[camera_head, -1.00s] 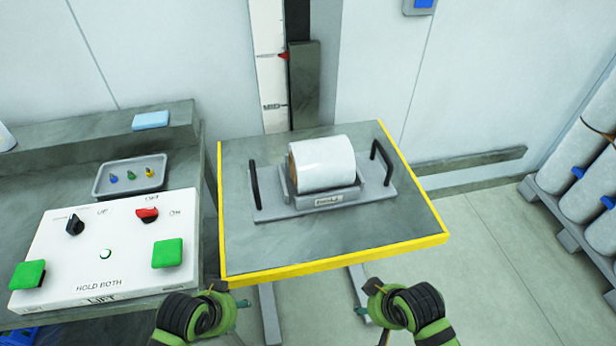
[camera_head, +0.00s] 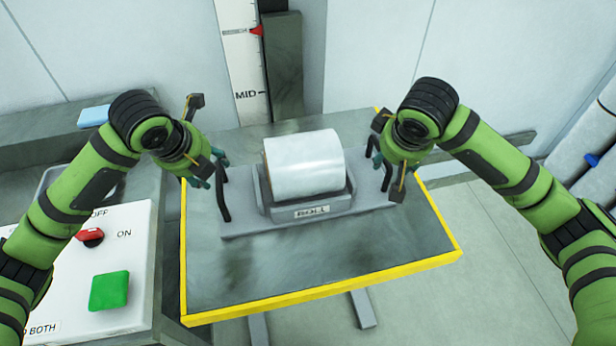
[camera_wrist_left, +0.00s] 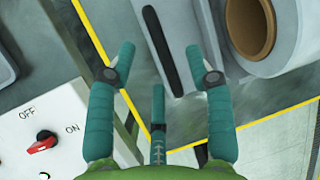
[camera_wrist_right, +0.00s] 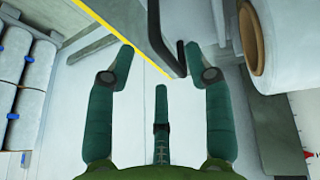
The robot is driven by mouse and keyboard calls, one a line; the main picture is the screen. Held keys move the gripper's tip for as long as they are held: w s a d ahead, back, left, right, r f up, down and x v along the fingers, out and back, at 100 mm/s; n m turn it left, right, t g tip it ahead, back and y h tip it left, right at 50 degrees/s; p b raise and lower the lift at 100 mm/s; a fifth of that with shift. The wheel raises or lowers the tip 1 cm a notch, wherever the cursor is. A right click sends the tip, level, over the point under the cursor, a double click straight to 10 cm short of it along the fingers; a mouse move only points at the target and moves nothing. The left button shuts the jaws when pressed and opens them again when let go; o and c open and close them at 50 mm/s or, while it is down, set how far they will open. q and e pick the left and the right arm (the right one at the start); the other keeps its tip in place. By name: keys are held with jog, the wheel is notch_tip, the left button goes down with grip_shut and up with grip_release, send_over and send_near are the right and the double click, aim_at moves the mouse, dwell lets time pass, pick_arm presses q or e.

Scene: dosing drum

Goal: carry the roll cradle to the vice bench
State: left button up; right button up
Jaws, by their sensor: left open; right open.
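The roll cradle (camera_head: 340,213) is a grey tray with a black handle at each end, standing on the yellow-edged lift table (camera_head: 330,270). A white roll (camera_head: 305,165) lies in it. My left gripper (camera_head: 208,170) is open by the cradle's left handle (camera_head: 223,192); in the left wrist view that handle (camera_wrist_left: 162,50) shows beyond and between the open fingers. My right gripper (camera_head: 385,160) is open by the right handle; in the right wrist view that handle (camera_wrist_right: 181,58) lies between the fingertips, nearer the right finger. Neither gripper holds anything. I cannot pick out the vice bench.
A control panel (camera_head: 80,265) with a red switch (camera_head: 90,237) and a green button (camera_head: 110,291) stands left of the table. A marked post (camera_head: 243,60) rises behind it. Wrapped rolls (camera_head: 590,140) stand at the far right. Floor is clear right of the table.

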aim_at(216, 173)
pick_arm(q)
jog(key=shift+a+r, duration=0.35)
pick_arm(e)
jog(key=shift+d+r, duration=0.25)
jog(key=shift+r, duration=0.2)
pick_arm(q)
jog(key=shift+x, duration=3.55)
pick_arm(e)
jog(key=shift+x, duration=3.6)
jog(key=shift+w, duration=0.1)
pick_arm(q)
grip_shut()
pick_arm(e)
grip_shut()
jog(key=shift+r, duration=0.1)
